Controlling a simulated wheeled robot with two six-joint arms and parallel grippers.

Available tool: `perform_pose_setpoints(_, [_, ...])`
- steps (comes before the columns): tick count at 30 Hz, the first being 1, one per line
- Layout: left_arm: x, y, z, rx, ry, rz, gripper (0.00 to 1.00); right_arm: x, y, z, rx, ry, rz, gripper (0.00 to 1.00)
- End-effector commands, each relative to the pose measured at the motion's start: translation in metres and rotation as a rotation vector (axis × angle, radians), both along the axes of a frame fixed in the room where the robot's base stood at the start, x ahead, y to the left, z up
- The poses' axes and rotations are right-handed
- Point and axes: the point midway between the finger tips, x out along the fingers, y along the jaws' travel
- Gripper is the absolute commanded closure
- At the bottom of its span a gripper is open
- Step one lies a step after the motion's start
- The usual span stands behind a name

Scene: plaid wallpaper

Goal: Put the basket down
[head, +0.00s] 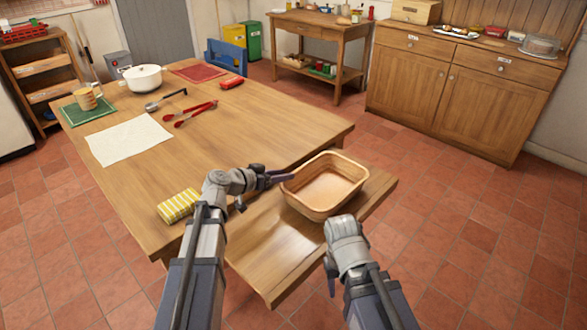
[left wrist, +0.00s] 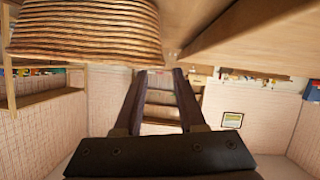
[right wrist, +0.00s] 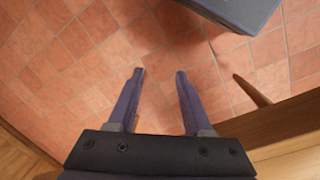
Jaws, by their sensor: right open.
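The basket (head: 310,203) is a rounded rectangular, tan woven one and looks empty. It sits upright on the wooden leaf at the table's near right side. Its ribbed side fills the top left of the left wrist view (left wrist: 85,28). My left gripper (head: 283,178) is beside the basket's left rim. In the left wrist view its fingers (left wrist: 160,75) are apart with nothing between them. My right gripper points down in front of the basket. Its fingers (right wrist: 160,75) are apart and empty over the floor; they are mostly hidden in the head view.
The wooden leaf (head: 255,250) has bare room left of the basket. A yellow striped cloth (head: 179,206) lies at the table's near edge. Red tongs (head: 195,114), a ladle (head: 165,99), a white pot (head: 143,77) and a white cloth (head: 128,140) lie farther back.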

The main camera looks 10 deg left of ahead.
Motion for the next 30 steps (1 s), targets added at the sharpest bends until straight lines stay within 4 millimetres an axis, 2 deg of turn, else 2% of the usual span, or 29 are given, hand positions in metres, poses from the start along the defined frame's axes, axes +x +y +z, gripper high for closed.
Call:
perform_pose_setpoints(3, [-0.016,0.012,0.010,0.000,0.000,0.002,0.60,0.000,0.000,0.010,0.000,0.000,0.000,0.50])
perform_pose_setpoints(9, [-0.027,0.023,0.015,0.000,0.000,0.000,0.60,0.000,0.000,0.015,0.000,0.000,0.000,0.50])
perform_pose_setpoints(30, [-0.029,0.025,0.015,0.000,0.000,0.000,0.60,0.000,0.000,0.015,0.000,0.000,0.000,0.50])
